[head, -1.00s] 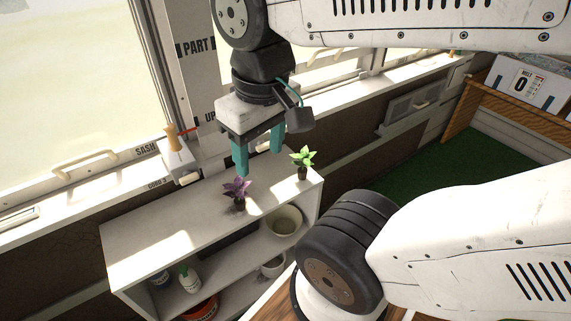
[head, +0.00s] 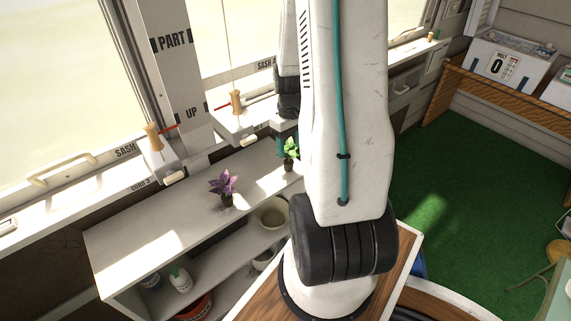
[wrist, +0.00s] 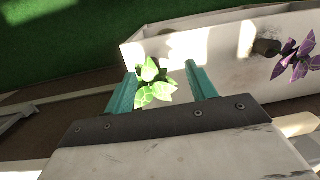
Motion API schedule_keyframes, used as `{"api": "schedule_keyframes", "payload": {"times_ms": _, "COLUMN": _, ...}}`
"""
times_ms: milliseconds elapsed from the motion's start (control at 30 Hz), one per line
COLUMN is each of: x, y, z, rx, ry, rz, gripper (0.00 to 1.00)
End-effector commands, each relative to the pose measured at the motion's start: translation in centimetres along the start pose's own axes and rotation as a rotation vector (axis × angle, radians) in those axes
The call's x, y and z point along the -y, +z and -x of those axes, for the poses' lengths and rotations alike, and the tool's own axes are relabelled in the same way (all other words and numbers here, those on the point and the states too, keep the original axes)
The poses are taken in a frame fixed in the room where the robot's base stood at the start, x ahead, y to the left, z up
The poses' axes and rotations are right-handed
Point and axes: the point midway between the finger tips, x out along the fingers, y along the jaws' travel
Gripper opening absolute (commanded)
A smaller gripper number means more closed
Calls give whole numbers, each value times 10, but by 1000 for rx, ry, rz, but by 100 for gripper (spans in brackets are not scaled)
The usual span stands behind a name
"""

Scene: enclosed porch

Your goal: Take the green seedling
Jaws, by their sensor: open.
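The green seedling (head: 290,150) stands in a small dark pot at the right end of the white shelf top (head: 150,222). In the wrist view its bright leaves (wrist: 153,84) lie between the two teal fingers of my gripper (wrist: 161,78). The gripper is open, with one finger on each side of the leaves. I cannot tell whether either finger touches them. In the head view one teal finger shows beside the leaves, and my arm hides most of the gripper. A purple seedling (head: 223,185) stands to the left on the same shelf top; it also shows in the wrist view (wrist: 296,58).
A pale bowl (head: 271,214), a white bottle (head: 181,281) and an orange-red tub (head: 196,306) sit on the lower shelves. The window sill with wooden-knobbed blocks (head: 157,158) runs behind the shelf. Green floor (head: 480,160) lies open to the right.

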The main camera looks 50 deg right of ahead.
Motion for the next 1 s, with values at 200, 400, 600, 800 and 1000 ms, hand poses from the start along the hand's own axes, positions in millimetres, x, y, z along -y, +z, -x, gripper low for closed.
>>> {"api": "schedule_keyframes", "payload": {"times_ms": 200, "x": -25, "y": -24, "z": -18, "rx": -83, "ry": 61, "rz": 131, "gripper": 56}}
{"api": "schedule_keyframes", "payload": {"times_ms": 400, "x": -25, "y": -26, "z": -40, "rx": -84, "ry": 62, "rz": 138, "gripper": 56}}
{"api": "schedule_keyframes", "payload": {"times_ms": 600, "x": -21, "y": -30, "z": -69, "rx": -82, "ry": 61, "rz": 138, "gripper": 56}}
{"api": "schedule_keyframes", "payload": {"times_ms": 800, "x": -23, "y": -32, "z": -88, "rx": -85, "ry": 63, "rz": 137, "gripper": 56}}
{"api": "schedule_keyframes", "payload": {"times_ms": 1000, "x": -23, "y": -33, "z": -89, "rx": -86, "ry": 64, "rz": 136, "gripper": 56}}
